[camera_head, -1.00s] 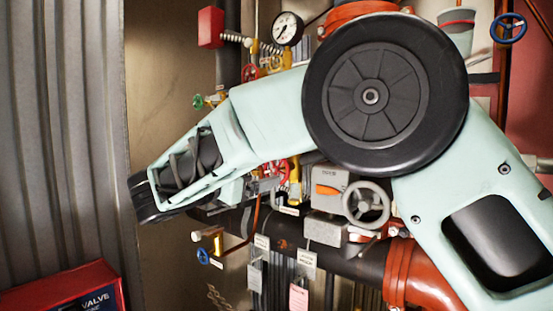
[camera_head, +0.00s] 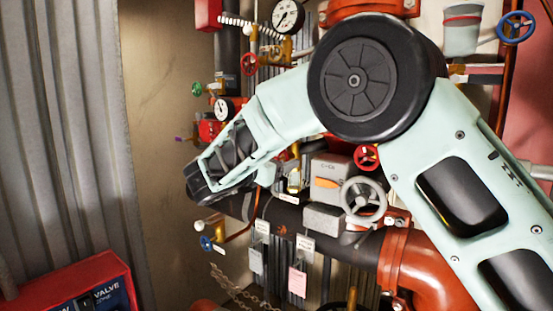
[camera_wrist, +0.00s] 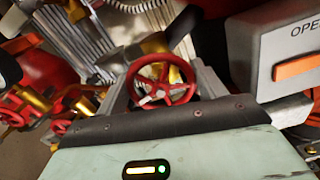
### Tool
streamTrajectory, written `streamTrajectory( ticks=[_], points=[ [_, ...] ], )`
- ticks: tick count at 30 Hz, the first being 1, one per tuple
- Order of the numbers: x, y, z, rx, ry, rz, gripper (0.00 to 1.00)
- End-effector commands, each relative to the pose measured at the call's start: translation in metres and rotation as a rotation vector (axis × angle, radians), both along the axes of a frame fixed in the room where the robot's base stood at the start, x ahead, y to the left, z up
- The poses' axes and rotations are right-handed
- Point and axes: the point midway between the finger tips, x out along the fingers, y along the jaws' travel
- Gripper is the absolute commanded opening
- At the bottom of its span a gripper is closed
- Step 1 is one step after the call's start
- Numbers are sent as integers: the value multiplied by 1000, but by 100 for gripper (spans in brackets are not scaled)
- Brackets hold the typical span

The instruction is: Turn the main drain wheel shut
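In the wrist view a red handwheel (camera_wrist: 163,85) with spokes sits straight ahead, between the grey fingers of my gripper (camera_wrist: 165,77). The fingers are apart, one on each side of the wheel. I cannot tell whether they touch its rim. In the head view my arm covers the gripper and this wheel. No readable label shows which wheel is the main drain. The head view also shows a grey handwheel (camera_head: 363,200), a small red wheel (camera_head: 366,157) and a small blue wheel (camera_head: 206,243).
A grey box with an orange lever (camera_head: 327,183) stands right of the gripper; in the wrist view this box (camera_wrist: 283,50) reads "OPE". A dark horizontal pipe (camera_head: 330,239), hanging tags (camera_head: 297,282) and gauges (camera_head: 287,16) crowd the wall. A red box (camera_head: 75,292) is lower left.

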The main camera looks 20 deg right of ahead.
Motion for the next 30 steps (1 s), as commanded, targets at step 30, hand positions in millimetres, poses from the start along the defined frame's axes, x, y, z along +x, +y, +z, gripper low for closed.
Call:
streamTrajectory(
  ticks=[30],
  points=[
    [-2,0,-10,285,-395,2,46]
  ],
)
